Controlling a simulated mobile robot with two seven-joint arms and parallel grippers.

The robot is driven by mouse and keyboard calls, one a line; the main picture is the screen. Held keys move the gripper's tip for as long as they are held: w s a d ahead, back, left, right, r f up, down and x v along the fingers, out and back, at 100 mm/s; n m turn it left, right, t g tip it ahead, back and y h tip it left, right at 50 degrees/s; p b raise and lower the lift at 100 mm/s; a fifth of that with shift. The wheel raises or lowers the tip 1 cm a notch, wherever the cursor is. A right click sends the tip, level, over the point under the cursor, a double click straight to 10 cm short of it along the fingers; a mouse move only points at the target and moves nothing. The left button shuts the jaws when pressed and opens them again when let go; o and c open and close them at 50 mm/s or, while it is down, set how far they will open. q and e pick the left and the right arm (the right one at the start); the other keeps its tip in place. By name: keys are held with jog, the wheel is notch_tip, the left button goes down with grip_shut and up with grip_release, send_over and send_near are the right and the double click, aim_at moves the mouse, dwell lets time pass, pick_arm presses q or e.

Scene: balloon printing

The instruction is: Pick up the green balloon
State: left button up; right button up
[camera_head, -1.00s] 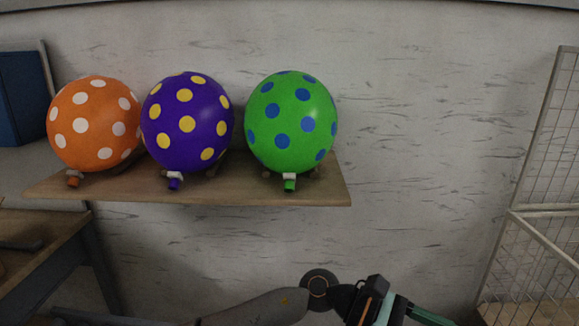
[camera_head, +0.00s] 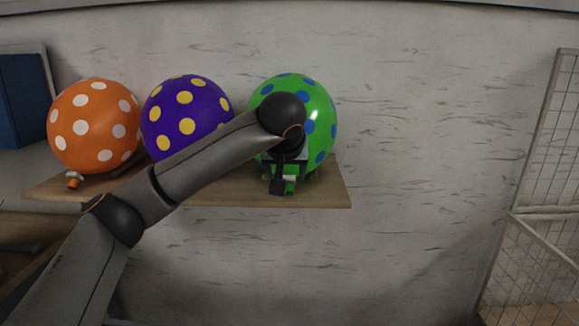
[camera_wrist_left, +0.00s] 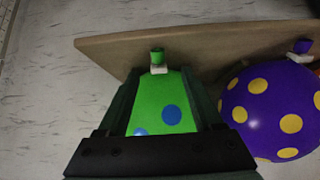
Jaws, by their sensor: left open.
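The green balloon with blue dots (camera_head: 322,110) sits at the right of the wooden shelf (camera_head: 230,194), partly hidden behind my left arm. My left gripper (camera_head: 284,176) is in front of its lower part, near the green neck. In the left wrist view the green balloon (camera_wrist_left: 155,97) shows between the two fingers of my open left gripper (camera_wrist_left: 161,73), its green neck and white collar just beyond the fingertips. I cannot tell whether the fingers touch it. My right gripper is not in view.
A purple balloon with yellow dots (camera_head: 186,97) stands left of the green one and shows close to the right finger in the left wrist view (camera_wrist_left: 255,110). An orange balloon (camera_head: 95,128) is farther left. A wire mesh rack (camera_head: 545,180) stands at the right.

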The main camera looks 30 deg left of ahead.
aim_at(289, 186)
pick_arm(q)
jog(key=x, duration=0.4)
jog(key=shift+w+f, duration=0.2)
jog(key=shift+f, duration=0.05)
jog(key=p+x, duration=0.1)
jog(key=x, duration=0.4)
jog(key=shift+w+r, duration=0.1)
jog(key=shift+w, duration=0.2)
grip_shut()
jog(key=shift+r, duration=0.1)
